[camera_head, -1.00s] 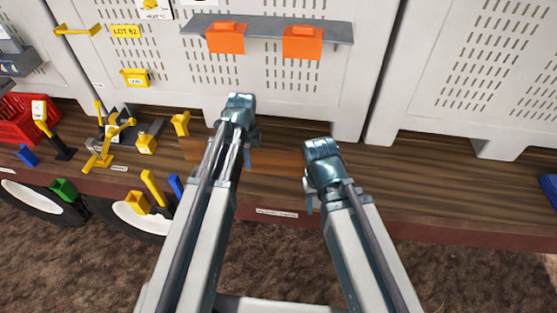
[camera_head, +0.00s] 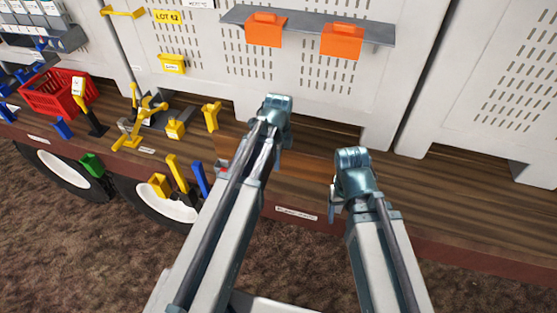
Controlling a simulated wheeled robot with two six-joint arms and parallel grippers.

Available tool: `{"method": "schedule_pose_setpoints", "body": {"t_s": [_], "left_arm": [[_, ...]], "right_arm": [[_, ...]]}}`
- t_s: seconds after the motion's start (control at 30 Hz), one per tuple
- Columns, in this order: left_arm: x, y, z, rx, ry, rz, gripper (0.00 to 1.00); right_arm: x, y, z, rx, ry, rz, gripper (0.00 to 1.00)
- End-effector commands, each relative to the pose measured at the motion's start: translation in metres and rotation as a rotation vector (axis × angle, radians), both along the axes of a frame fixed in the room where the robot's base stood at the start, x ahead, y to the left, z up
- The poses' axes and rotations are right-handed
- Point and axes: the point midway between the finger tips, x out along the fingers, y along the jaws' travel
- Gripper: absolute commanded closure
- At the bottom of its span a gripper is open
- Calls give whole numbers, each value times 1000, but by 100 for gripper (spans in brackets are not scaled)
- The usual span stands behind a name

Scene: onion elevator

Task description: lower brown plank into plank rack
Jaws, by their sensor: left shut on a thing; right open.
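The brown plank (camera_head: 308,168) shows as a reddish-brown strip at the dark wooden deck, partly hidden behind my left arm. My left gripper (camera_head: 276,112) is at the plank, near the pale cabinet's lower edge. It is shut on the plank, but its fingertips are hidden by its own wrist. My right gripper (camera_head: 350,172) is open over the deck, just right of the plank's visible end, with no object seen in it. I cannot make out which thing is the plank rack.
Two orange boxes (camera_head: 265,30) (camera_head: 341,40) hang on a grey shelf (camera_head: 303,27) above. A red basket (camera_head: 55,95), yellow holders (camera_head: 211,116) and a green holder (camera_head: 92,165) are at left. The deck (camera_head: 440,195) right of my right gripper is clear.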

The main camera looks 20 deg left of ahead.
Motion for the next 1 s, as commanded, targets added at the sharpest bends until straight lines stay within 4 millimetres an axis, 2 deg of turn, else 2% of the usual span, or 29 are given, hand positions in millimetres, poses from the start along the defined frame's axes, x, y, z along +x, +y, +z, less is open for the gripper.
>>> {"method": "schedule_pose_setpoints", "body": {"t_s": [0.67,1.0], "left_arm": [[0,0,-5,0,0,0,100],[0,0,-16,0,0,0,100]], "right_arm": [[0,0,-5,0,0,2,28],[0,0,-16,0,-1,7,28]]}}
